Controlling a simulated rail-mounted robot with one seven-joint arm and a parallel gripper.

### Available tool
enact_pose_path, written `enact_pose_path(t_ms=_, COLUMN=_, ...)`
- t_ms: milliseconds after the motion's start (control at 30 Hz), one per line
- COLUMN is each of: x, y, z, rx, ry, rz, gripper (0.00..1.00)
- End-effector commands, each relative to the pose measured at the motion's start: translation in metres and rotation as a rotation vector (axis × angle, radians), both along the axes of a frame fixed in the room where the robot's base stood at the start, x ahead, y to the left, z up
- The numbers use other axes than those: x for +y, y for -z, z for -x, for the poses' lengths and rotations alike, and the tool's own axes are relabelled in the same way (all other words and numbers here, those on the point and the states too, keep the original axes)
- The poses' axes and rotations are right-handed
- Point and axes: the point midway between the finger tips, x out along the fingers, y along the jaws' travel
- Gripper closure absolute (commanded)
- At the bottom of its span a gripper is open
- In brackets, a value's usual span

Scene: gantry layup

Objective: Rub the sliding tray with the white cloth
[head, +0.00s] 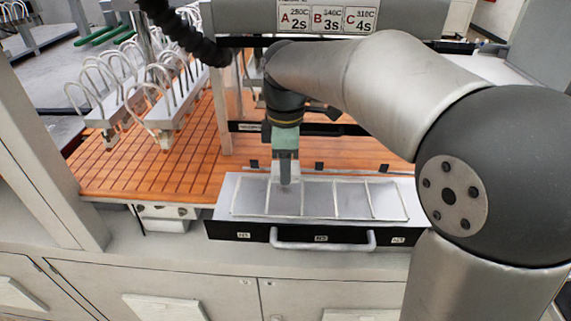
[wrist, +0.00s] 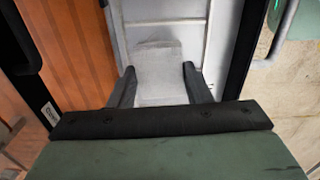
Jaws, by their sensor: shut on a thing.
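The sliding tray (head: 335,197) sits at the front edge of the orange work surface. It has a pale metal top split by thin ribs, a black front and a light bar handle (head: 322,246). My gripper (head: 287,182) points down over the left part of the tray, close to its surface. In the wrist view my gripper's two dark fingers (wrist: 160,88) are on either side of the white cloth (wrist: 160,72), and it is shut on the cloth. The cloth lies over or just above the pale tray surface (wrist: 165,16). Whether it touches the tray is unclear.
The orange grooved table (head: 140,165) spreads to the left and behind the tray. Racks with white looped hoses (head: 165,95) stand at the back left. A sign bar (head: 325,18) crosses above. Cabinets (head: 170,290) are below. My arm covers the right side.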

Motion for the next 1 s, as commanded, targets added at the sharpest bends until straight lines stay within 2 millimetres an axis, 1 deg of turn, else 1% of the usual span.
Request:
enact_pose_path(t_ms=333, x=0.000, y=-0.003, z=0.000, rx=-0.001, ry=0.000, rz=0.000, gripper=0.77)
enact_pose_path(t_ms=700, x=0.000, y=-0.030, z=0.000, rx=-0.003, ry=0.000, rz=-0.001, gripper=0.77)
enact_pose_path(t_ms=1000, x=0.000, y=-0.031, z=0.000, rx=-0.001, ry=0.000, rz=0.000, gripper=0.77)
